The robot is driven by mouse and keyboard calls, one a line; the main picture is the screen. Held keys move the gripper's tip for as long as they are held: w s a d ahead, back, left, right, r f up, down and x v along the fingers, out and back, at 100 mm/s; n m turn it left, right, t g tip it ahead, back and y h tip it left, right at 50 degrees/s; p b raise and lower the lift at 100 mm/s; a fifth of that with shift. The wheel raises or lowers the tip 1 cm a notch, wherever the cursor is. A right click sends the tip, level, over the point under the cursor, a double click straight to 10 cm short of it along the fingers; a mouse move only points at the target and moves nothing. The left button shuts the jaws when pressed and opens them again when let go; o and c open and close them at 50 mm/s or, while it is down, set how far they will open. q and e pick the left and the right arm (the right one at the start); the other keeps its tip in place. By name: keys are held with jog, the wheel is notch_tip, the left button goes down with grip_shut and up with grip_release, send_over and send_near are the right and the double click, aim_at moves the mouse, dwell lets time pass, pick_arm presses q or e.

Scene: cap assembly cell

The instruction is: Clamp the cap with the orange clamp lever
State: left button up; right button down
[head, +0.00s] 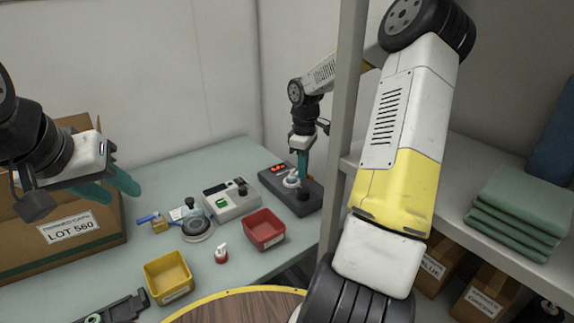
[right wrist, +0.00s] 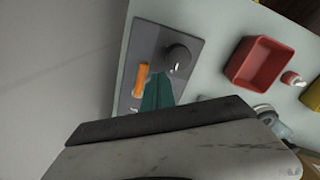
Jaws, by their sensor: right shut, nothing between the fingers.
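The orange clamp lever (right wrist: 140,80) shows in the right wrist view on a dark grey station (right wrist: 148,38), which also stands at the back right of the table in the head view (head: 314,199). My right gripper (right wrist: 157,92) is shut and empty, its teal fingertips close beside the lever; I cannot tell whether they touch. In the head view my right gripper (head: 303,166) points down over the station. A small whitish part (head: 291,181) sits by its fingers; I cannot tell whether it is the cap. My left gripper (head: 108,187) is open and empty at the left, in front of the carton.
A dark round knob (right wrist: 178,57) is on the station. A red bin (head: 264,229), a yellow bin (head: 168,278), a red-and-white bottle (head: 221,253) and a grey device (head: 231,200) stand on the table. A carton (head: 65,237) is at left. A shelf post (head: 343,130) rises near my right arm.

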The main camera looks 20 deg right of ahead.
jog(key=shift+f, duration=1.8)
jog(key=shift+d, duration=0.2)
jog(key=shift+s+d, duration=0.1)
jog(key=shift+d, duration=0.3)
